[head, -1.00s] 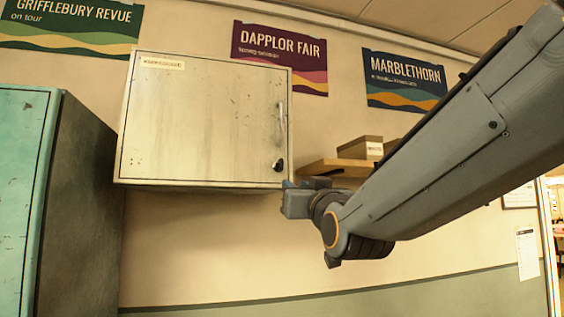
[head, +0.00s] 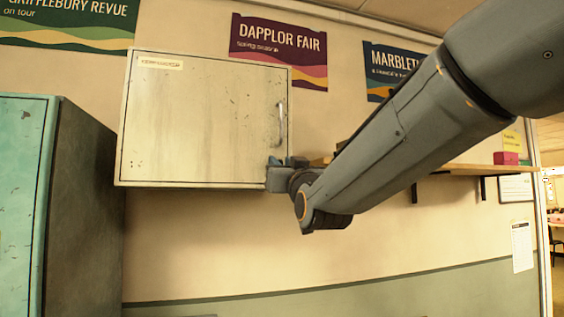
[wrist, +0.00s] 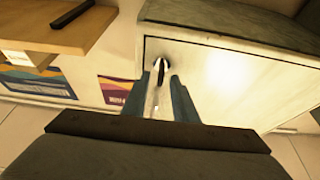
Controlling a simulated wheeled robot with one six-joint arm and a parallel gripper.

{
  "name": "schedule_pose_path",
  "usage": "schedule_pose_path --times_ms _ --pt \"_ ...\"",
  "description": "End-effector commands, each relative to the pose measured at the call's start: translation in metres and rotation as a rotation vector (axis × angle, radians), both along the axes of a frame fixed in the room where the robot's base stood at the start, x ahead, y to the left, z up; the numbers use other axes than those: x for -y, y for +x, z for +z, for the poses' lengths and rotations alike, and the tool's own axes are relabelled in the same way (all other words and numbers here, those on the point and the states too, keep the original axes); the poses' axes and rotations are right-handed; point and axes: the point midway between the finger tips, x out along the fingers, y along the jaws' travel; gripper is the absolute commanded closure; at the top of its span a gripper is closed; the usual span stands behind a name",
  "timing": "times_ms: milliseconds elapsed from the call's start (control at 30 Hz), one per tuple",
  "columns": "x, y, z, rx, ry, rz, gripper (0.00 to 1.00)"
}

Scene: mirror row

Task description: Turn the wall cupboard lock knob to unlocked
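The wall cupboard (head: 195,120) is a worn cream metal box with a shut door and a vertical bar handle (head: 282,124). Its dark lock knob (wrist: 160,68) shows in the wrist view on the door near a corner; which way it points is hard to tell. In the head view the knob is hidden by my gripper (head: 274,172), which is at the door's lower right corner. In the wrist view my gripper (wrist: 160,82) has its two fingers apart, with the knob lined up between or just beyond the tips; contact is not clear.
A wooden shelf (head: 465,169) with a red box (head: 506,158) is on the wall to the right of the cupboard. A teal locker (head: 22,200) stands at the left. The wall below the cupboard is clear.

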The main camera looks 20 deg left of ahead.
Motion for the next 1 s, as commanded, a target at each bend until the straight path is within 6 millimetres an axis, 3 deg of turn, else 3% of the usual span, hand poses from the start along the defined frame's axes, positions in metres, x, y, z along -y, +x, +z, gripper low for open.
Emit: schedule_pose_path --times_ms 133,300,667,1000 --pt "0.0002 0.0000 -0.0003 0.000 0.000 0.000 0.74" --pt "0.0003 -0.0001 -0.0002 0.000 0.000 0.000 1.00" --pt "0.0002 -0.0003 -0.0005 -0.013 0.023 0.000 1.00" --pt "0.0004 0.0000 -0.0019 -0.117 0.195 0.002 1.00"
